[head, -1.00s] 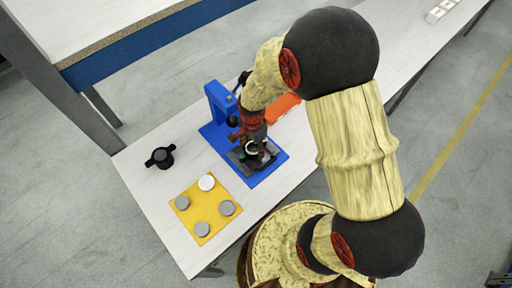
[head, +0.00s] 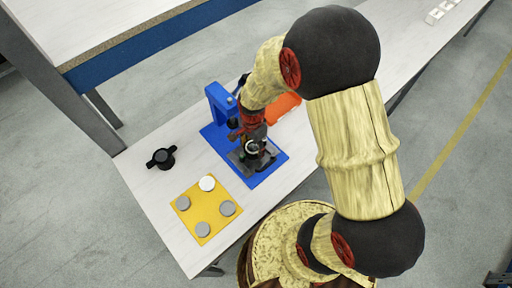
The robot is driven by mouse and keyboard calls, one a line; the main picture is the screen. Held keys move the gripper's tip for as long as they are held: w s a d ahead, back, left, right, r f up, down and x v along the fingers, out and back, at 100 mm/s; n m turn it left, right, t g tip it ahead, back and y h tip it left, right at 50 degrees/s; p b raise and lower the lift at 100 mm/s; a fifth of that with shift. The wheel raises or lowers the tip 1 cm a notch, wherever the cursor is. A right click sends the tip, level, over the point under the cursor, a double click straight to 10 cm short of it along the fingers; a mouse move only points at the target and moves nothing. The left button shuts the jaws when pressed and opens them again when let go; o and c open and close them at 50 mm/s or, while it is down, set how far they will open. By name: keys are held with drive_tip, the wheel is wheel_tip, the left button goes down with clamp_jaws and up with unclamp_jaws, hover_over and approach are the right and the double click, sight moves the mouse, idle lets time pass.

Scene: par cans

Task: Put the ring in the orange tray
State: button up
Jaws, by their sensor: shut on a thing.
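My gripper (head: 256,138) points down over the blue press stand (head: 268,173) and is shut on the ring (head: 251,147). The ring is small and pale-rimmed, at the fingertips above the stand's grey fixture. It is too small to tell whether it touches the fixture. The orange tray (head: 287,104) lies on the bench behind my gripper, partly hidden by my arm.
A yellow plate (head: 204,211) with several grey and white discs lies at the front left. A black knobbed part (head: 161,157) stands left of it. The stand's blue upright (head: 218,104) rises close to the left of my gripper. White bench (head: 165,190) is bare around them.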

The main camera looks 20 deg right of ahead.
drive_tip(key=shift+r+p, duration=1.85)
drive_tip(key=shift+r, duration=0.5)
drive_tip(key=shift+r+p, duration=1.3)
drive_tip(key=shift+r, duration=0.2)
